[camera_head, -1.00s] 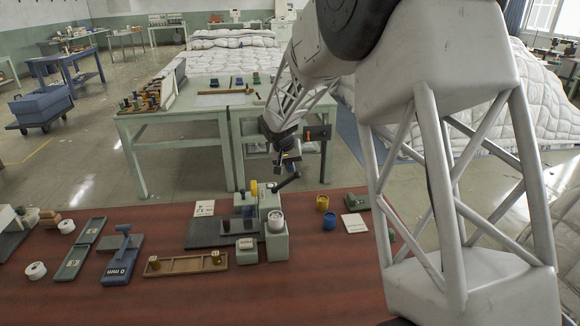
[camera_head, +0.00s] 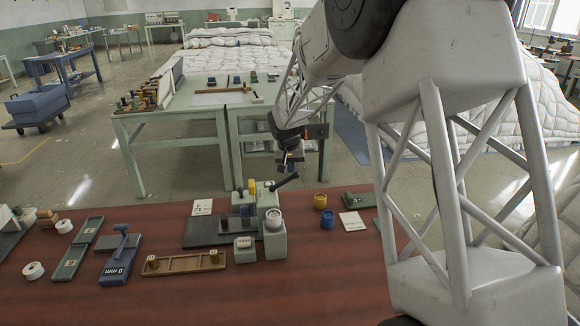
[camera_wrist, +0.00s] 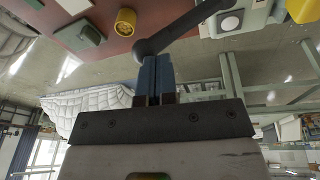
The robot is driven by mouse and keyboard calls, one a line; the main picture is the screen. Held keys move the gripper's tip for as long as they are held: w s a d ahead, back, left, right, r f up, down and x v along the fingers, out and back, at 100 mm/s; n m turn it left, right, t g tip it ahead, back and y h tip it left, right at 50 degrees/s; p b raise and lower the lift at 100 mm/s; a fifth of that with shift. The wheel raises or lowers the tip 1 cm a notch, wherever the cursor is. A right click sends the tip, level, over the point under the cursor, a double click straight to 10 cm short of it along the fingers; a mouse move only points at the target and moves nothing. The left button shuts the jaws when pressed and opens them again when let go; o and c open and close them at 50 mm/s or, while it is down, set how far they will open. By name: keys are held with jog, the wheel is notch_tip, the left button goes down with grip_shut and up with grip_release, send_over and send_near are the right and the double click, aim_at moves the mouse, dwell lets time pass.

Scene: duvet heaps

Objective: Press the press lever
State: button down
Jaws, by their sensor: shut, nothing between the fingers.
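The press (camera_head: 274,243) is a pale green machine at the table's back edge, with a white round dial on its front post. Its dark press lever (camera_head: 285,182) sticks out to the upper right and ends in a rounded knob. My gripper (camera_head: 284,167) is shut and empty, just above the lever in the head view. In the wrist view the blue fingertips (camera_wrist: 155,62) are right at the knob end of the lever (camera_wrist: 165,38). I cannot tell whether they touch it.
A yellow cup (camera_head: 320,201) and a blue cup (camera_head: 328,219) stand right of the press. A wooden tray (camera_head: 184,263), a blue device (camera_head: 119,261) and green trays (camera_head: 74,256) lie to the left. The red table's (camera_head: 215,298) front is clear.

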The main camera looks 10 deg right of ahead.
aim_at(299, 175)
jog(key=shift+d+f+y, duration=0.5)
jog(key=shift+d+y, duration=0.15)
jog(key=shift+y, duration=0.15)
jog(key=shift+d+f+y, duration=0.35)
jog(key=shift+f+y, duration=0.2)
jog(key=shift+y, duration=0.05)
jog(key=shift+d+f+y, duration=0.3)
jog(key=shift+f+y, duration=0.2)
jog(key=shift+y, duration=0.1)
jog(key=shift+f, duration=0.2)
jog(key=shift+d+f, duration=0.1)
jog(key=shift+d, duration=0.05)
jog(key=shift+d+f, duration=0.35)
jog(key=shift+f, duration=0.6)
